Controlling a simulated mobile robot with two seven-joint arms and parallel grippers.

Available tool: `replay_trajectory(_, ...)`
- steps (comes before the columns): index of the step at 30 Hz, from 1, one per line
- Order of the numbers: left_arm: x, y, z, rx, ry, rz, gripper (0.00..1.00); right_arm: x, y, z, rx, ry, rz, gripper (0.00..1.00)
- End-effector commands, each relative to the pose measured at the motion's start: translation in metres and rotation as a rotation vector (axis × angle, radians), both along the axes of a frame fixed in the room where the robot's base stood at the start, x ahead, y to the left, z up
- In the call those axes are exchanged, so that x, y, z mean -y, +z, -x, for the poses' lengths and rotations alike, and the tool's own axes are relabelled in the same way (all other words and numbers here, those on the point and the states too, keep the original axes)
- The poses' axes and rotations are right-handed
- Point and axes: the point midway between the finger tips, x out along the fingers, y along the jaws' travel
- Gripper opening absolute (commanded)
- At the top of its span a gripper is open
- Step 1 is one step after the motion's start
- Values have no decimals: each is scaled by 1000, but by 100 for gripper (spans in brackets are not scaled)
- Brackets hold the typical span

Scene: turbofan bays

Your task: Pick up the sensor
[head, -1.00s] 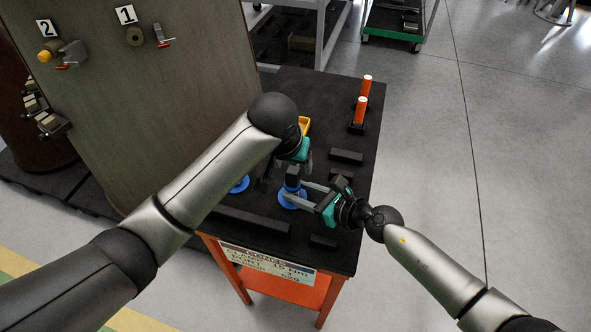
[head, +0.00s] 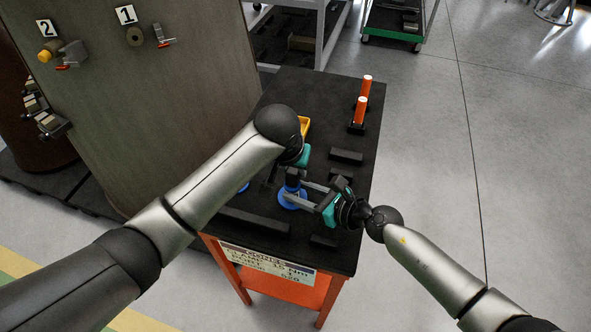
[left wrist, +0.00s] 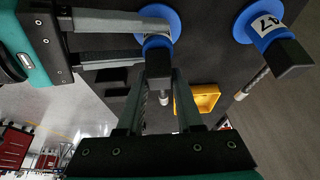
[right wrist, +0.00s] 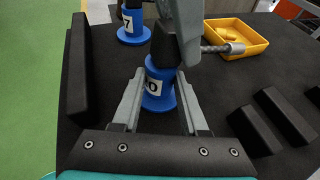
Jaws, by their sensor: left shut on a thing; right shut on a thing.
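The sensor (left wrist: 157,62) is a black block with a short metal tip, at the top of a blue round-based holder (right wrist: 158,92) whose label is partly hidden. My left gripper (left wrist: 160,75) is shut on the sensor's black body, its fingers on either side. My right gripper (right wrist: 159,85) is shut on the blue holder below, which stands upright on the dark table. The holder also shows in the head view (head: 291,198), between both grippers. I cannot tell whether the sensor is apart from the holder.
A yellow tray (right wrist: 236,38) lies behind. A large curved panel (head: 150,100) stands left.

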Motion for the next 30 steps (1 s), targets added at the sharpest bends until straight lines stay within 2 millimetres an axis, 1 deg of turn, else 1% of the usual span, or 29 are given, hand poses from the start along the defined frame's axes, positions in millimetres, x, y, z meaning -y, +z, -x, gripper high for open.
replay_trajectory(1, 0, 0, 0, 0, 0, 0, 15, 0, -1, 0, -1, 0, 1, 0)
replay_trajectory(5, 0, 0, 0, 0, 0, 0, 0, 0, -1, 0, -1, 0, 1, 0)
replay_trajectory(17, 0, 1, 0, 1, 0, 0, 0, 0, -1, 0, -1, 0, 1, 0)
replay_trajectory(19, 0, 3, -1, 2, 0, 1, 0, 0, -1, 0, -1, 0, 1, 0)
replay_trajectory(23, 1, 20, -1, 4, 0, 2, 0, 0, -1, 0, -1, 0, 1, 0)
replay_trajectory(30, 1, 69, -1, 6, -1, 2, 0, 0, -1, 0, -1, 0, 1, 0)
